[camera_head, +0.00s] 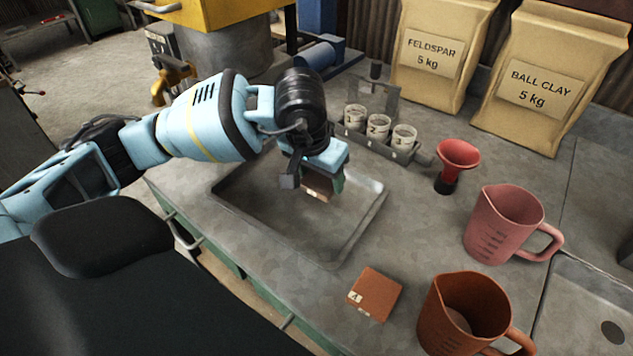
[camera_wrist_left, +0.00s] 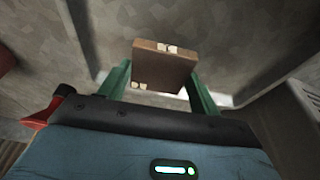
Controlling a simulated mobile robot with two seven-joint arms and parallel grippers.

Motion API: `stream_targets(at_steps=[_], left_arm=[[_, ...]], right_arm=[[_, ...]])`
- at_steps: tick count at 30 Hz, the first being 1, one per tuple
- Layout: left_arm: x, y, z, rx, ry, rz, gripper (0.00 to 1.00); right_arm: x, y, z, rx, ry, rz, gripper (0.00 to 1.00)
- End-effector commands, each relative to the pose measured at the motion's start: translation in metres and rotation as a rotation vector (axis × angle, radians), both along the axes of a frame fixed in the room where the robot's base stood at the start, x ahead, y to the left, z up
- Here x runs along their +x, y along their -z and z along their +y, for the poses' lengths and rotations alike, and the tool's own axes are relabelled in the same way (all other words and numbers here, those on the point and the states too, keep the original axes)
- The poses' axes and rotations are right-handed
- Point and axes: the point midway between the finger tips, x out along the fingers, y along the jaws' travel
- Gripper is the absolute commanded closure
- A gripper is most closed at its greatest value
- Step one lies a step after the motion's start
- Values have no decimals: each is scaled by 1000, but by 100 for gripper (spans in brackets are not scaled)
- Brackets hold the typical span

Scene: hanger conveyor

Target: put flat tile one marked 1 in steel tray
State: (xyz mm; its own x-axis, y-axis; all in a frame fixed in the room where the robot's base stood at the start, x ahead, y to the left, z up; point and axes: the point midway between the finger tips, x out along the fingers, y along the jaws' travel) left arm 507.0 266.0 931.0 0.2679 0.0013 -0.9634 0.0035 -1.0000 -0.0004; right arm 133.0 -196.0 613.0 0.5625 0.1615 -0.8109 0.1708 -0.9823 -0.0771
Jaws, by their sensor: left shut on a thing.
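My left gripper (camera_head: 318,178) is shut on a brown flat tile (camera_head: 317,190). The tile also shows in the left wrist view (camera_wrist_left: 163,66), between the two green fingers (camera_wrist_left: 160,80), with small pale marks on it that I cannot read. The gripper and tile are over the inside of the steel tray (camera_head: 338,258); I cannot tell whether the tile touches the tray floor. A second brown tile (camera_head: 375,292) lies flat on the bench in front of the tray, with a small white label whose mark is too small to read surely. My right gripper is not in view.
A rack with several numbered cups (camera_head: 378,127) stands behind the tray. A red funnel (camera_head: 458,155), a pink jug (camera_head: 508,225) and an orange jug (camera_head: 463,310) stand to the right. Feldspar (camera_head: 440,55) and ball clay (camera_head: 553,75) bags stand at the back.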

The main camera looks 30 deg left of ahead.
Motion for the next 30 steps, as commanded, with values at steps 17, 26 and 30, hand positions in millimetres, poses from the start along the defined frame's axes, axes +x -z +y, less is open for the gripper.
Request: stream_targets(at_steps=[17,26,30], left_arm=[[4,35,10,0,0,-2,67],[4,39,10,1,-1,-1,21],[4,38,10,1,-1,-1,15]], right_arm=[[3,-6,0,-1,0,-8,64],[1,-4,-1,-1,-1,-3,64],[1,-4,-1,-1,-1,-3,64]])
